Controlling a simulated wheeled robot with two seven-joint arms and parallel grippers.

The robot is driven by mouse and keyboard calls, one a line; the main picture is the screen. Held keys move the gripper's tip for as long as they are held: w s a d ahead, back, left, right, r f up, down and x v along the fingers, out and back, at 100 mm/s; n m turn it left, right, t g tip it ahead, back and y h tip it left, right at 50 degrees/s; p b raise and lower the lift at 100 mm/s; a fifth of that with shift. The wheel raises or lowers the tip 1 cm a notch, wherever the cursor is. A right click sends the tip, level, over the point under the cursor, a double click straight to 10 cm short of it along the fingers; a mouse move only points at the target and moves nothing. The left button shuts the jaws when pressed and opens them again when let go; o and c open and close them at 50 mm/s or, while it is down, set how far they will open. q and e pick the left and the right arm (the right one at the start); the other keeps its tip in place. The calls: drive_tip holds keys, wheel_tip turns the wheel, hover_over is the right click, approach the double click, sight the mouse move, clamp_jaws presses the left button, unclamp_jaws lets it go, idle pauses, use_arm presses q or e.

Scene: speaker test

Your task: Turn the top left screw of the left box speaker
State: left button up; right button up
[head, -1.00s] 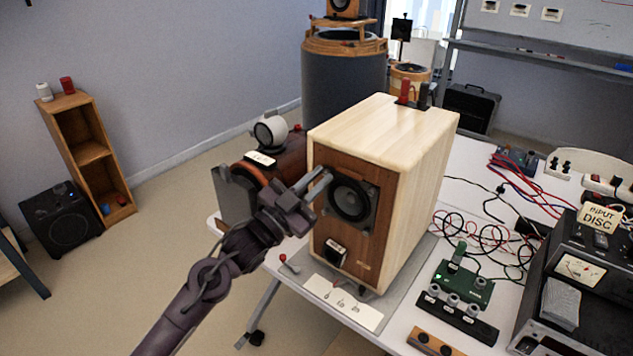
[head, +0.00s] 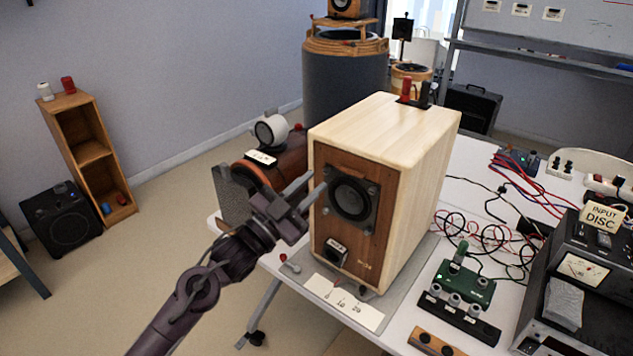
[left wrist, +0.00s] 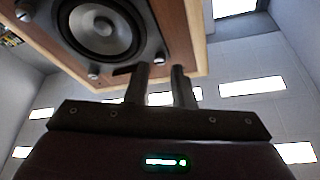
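The box speaker (head: 385,135) has a pale wood cabinet and a brown front. It stands on the table with a dark round driver (head: 351,198) in a square frame with corner screws. The top left screw (head: 328,170) sits at the frame's upper left corner. My left gripper (head: 316,190) is in front of the speaker's left side, with its tips just below and left of that screw. In the left wrist view its two fingers (left wrist: 159,78) stand apart with nothing visible between them. A screw (left wrist: 160,57) shows just beyond the fingers; contact cannot be told. My right gripper is out of view.
A white labelled card (head: 343,302) lies before the speaker. A brown unit with a white round device (head: 270,130) stands behind my gripper. A green circuit board (head: 463,285), loose cables and black equipment (head: 585,268) fill the table's right.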

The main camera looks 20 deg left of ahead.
use_arm(q)
drive_tip(key=shift+b+v, duration=0.45)
drive_tip(key=shift+v, duration=2.25)
